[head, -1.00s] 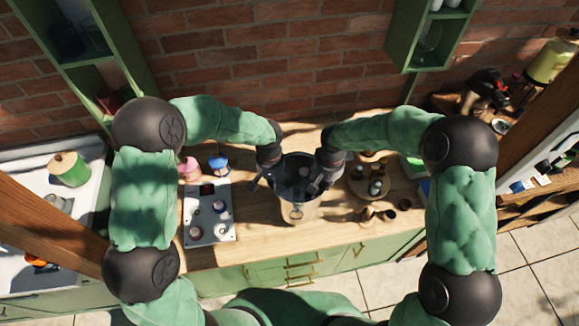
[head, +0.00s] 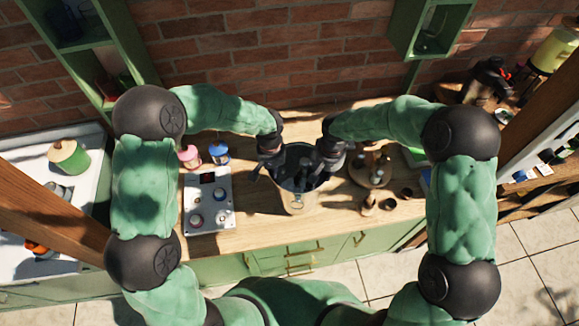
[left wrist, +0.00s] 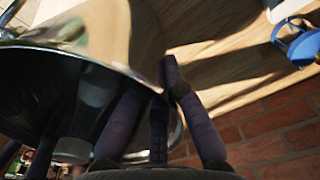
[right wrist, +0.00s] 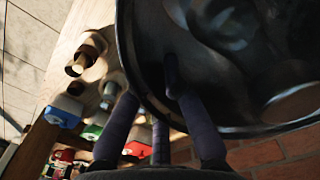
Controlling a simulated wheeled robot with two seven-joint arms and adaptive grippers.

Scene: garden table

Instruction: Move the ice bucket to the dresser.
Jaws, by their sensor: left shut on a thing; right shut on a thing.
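The ice bucket (head: 299,203) is a shiny metal pail with an open top. In the head view it is at the middle of the wooden top of the green dresser (head: 250,240); whether its base touches the top I cannot tell. My left gripper (head: 268,174) is shut on the left side of its rim, and my right gripper (head: 322,170) is shut on the right side. The bucket's wall fills much of the left wrist view (left wrist: 60,85) and the right wrist view (right wrist: 235,85), with fingers on both sides of the rim.
A round wooden stand (head: 370,170) with bottles and several small cups (head: 388,204) are close on the right. A brick wall stands behind.

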